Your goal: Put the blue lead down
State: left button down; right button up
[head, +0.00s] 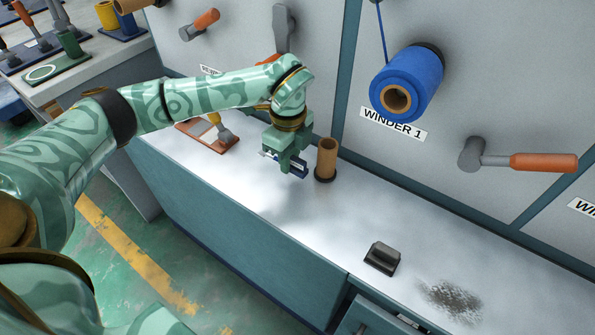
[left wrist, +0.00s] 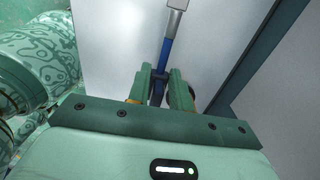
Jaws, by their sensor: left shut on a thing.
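My left gripper (head: 284,167) is low over the grey bench top, just left of an upright brown cardboard tube. It is shut on a slim blue piece, the blue lead (head: 299,172), which shows dark beside the fingers. In the left wrist view the blue lead (left wrist: 166,58) runs between the fingers (left wrist: 161,82) and has a pale grey block at its far end. Whether the lead touches the bench I cannot tell. My right gripper is not in view.
The brown tube (head: 326,158) stands close to the gripper. A blue spool (head: 405,88) labelled Winder 1 hangs on the wall panel. An orange-handled lever (head: 530,162) sticks out at right. A small dark block (head: 382,257) sits on the bench (head: 240,185), near a dark smudge (head: 452,298).

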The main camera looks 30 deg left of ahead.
pick_arm(q)
notch_tip(320, 180, down, 3)
jog(key=shift+s+b, duration=0.1)
jog(key=shift+b, duration=0.55)
jog(key=shift+f, duration=0.15)
jog(key=c, duration=1.3)
grip_release()
jog(key=shift+o, duration=0.2)
